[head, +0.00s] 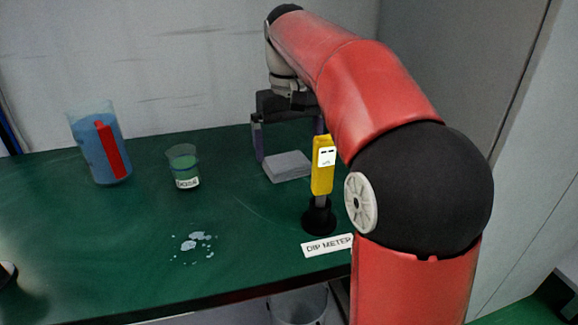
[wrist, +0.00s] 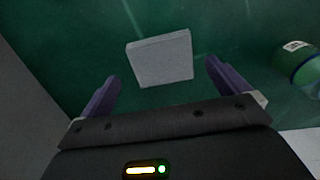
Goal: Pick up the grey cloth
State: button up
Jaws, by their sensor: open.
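The grey cloth (head: 287,167) is a flat, folded block lying on the green table, toward the back. It also shows in the wrist view (wrist: 162,59), upper middle, just beyond the fingertips. My gripper (head: 288,146) is above and around the back of the cloth in the head view, pointing down. In the wrist view my gripper (wrist: 162,78) has its two purple fingers spread wide, one to each side of the cloth's near edge. Nothing is between them in contact. The right finger is partly hidden by the yellow meter in the head view.
A yellow dip meter (head: 323,165) stands in a black holder right of the cloth, by a label (head: 327,245). White spilled bits (head: 195,242) lie in front. The wall is close behind.

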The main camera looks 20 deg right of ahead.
aim_at(287, 161)
notch_tip(287, 161, down, 4)
jog(key=shift+a+r+b, duration=0.15)
jog(key=shift+b, duration=0.15)
jog(key=shift+w, duration=0.1)
jog(key=c, duration=0.9)
notch_tip(287, 161, up, 10)
jog(key=p, duration=0.2)
jog(key=shift+p, duration=0.3)
